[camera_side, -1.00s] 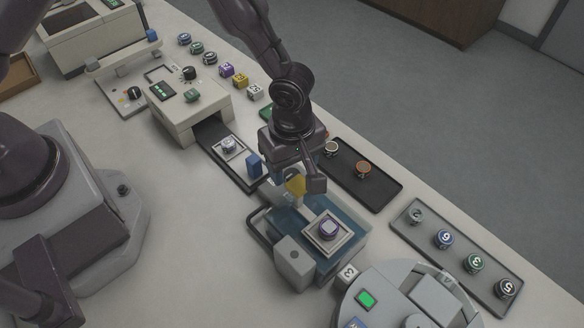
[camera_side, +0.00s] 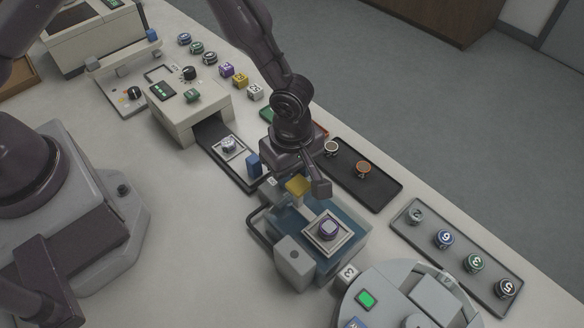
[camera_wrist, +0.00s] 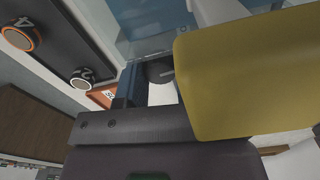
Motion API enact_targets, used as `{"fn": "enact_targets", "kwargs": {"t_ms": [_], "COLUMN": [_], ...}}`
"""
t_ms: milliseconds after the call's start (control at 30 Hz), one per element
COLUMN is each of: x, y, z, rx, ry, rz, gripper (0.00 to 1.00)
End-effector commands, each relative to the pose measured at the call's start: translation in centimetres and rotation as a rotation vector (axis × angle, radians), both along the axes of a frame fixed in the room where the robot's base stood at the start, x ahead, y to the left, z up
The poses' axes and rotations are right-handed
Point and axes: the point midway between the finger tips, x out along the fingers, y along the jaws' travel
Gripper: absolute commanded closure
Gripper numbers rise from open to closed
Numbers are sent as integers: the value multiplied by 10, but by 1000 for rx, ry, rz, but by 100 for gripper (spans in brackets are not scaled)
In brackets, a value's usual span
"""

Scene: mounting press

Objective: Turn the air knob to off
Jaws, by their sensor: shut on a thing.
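A yellow block-shaped piece (camera_side: 297,186) sits between the jaws of my gripper (camera_side: 299,188), at the far end of the blue see-through press (camera_side: 337,262). It fills the right of the wrist view (camera_wrist: 245,75). It looks like the air knob, but no marking on it can be read, and its mount is hidden. My gripper points down and is shut on this piece.
A black tray (camera_side: 383,203) with two round pieces lies just right of my gripper. A grey tray (camera_side: 471,276) with numbered pieces lies further right. A blue block (camera_side: 254,165) and a beige machine (camera_side: 186,110) stand to the left. A round grey machine (camera_side: 395,303) stands in front.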

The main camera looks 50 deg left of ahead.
Motion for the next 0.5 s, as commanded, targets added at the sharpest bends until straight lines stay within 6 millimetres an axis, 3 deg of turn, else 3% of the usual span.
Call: {"fn": "enact_targets", "kwargs": {"t_ms": [233,500], "x": [0,0], "y": [0,-1], "z": [0,1], "rx": [-1,0], "ry": [0,-1], "rz": [246,325], "gripper": [93,93]}}
